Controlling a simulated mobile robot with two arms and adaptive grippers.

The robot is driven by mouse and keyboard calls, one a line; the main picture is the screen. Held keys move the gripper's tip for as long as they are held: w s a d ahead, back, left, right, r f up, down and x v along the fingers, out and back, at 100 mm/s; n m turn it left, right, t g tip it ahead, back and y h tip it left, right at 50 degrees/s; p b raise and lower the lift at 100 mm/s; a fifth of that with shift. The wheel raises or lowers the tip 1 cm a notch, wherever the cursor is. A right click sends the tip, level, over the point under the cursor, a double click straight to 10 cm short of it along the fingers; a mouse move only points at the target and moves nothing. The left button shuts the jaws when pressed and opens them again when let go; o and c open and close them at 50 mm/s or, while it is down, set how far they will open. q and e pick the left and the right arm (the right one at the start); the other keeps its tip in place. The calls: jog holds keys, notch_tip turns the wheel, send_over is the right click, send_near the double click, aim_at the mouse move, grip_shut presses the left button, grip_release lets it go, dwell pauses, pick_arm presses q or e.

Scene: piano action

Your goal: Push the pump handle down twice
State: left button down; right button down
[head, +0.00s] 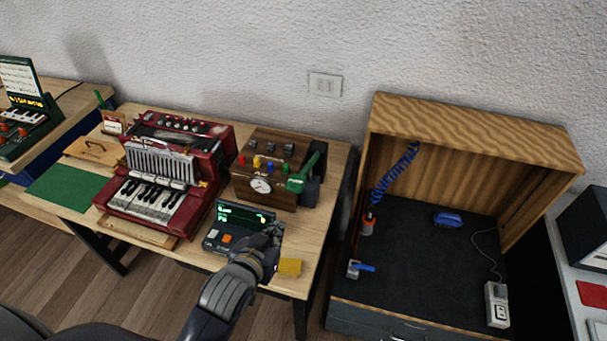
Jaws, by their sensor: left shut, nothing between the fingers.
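A dark wooden box (262,200) with a round gauge (261,185) stands on the table. A green handle (305,173), which looks like the pump handle, sits at its right side, tilted with its upper end to the right. My left gripper (274,236) is shut and empty. It is in front of the box, below the handle in the picture and apart from it. It overlaps the right edge of a dark display unit (229,230); whether it touches that unit I cannot tell. My right gripper is not in view.
A red accordion (160,175) stands left of the box on the wooden table (312,235). A yellow block (289,267) lies near the front edge, close to my left gripper. An open wooden cabinet (470,135) with a blue coiled hose (395,172) stands to the right.

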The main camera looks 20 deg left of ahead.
pick_arm(q)
notch_tip(320, 180, up, 13)
jog(key=w+t, duration=0.2)
jog(key=t, duration=0.1)
jog(key=shift+d+r+n+t+p, duration=0.2)
jog(key=shift+d+n+t+p, duration=0.15)
jog(key=shift+d, duration=0.1)
jog(key=shift+w, duration=0.1)
jog(key=p, duration=0.3)
send_over(295, 188)
notch_tip(295, 188, down, 2)
jog(key=shift+f, duration=0.1)
notch_tip(295, 188, down, 3)
jog(key=shift+r+p, duration=0.15)
jog(key=shift+p, duration=0.35)
jog(key=shift+f, duration=0.8)
